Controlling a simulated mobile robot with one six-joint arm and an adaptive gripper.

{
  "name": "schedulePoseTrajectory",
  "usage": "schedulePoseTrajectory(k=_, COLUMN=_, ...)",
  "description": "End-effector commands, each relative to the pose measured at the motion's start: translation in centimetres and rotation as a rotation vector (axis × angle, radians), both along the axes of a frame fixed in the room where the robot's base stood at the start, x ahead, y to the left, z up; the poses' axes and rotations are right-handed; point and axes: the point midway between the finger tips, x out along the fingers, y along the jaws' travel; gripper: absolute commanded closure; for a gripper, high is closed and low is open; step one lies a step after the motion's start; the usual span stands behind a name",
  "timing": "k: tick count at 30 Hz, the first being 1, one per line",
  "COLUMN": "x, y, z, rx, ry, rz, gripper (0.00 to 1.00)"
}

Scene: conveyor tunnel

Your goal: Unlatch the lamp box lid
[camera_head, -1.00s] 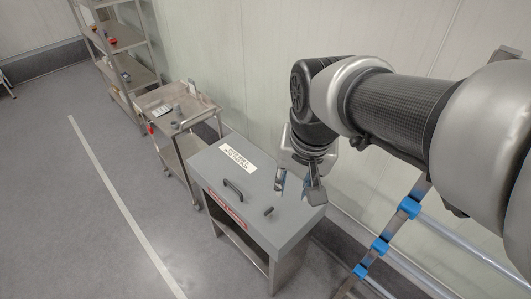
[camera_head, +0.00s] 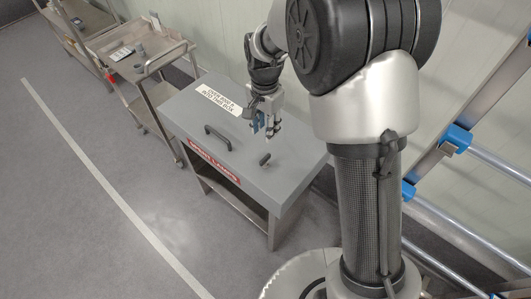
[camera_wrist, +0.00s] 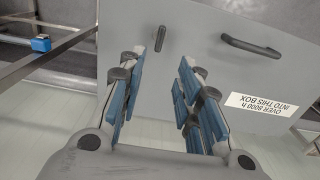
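The grey lamp box (camera_head: 285,180) stands on legs, with a red label on its front. Its flat lid (camera_head: 190,105) is closed and carries a black bar handle (camera_head: 217,137) and a small dark latch (camera_head: 265,159) near the front right. In the wrist view the latch (camera_wrist: 160,38) lies ahead, between the lines of the fingers, and the handle (camera_wrist: 258,48) is to its right. My gripper (camera_head: 262,128) is above the lid, behind the latch and apart from it. The wrist view shows my gripper (camera_wrist: 155,85) open, with blue pads and nothing between them.
A white label (camera_head: 220,99) lies on the lid. A steel cart (camera_head: 140,55) with small items stands to the left, and shelving (camera_head: 65,20) is beyond it. A ladder-like frame with blue joints (camera_head: 457,138) is at right. The floor in front is clear.

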Motion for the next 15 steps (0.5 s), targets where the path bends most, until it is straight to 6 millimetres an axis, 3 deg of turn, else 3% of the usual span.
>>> schedulePoseTrajectory(k=3, x=-0.1, y=0.0, z=-3.1, rx=-0.001, ry=0.005, rz=0.0, gripper=0.68)
schedulePoseTrajectory(k=15, x=-0.1, y=-0.1, z=-11.6, rx=-0.001, ry=0.005, rz=0.001, gripper=0.68)
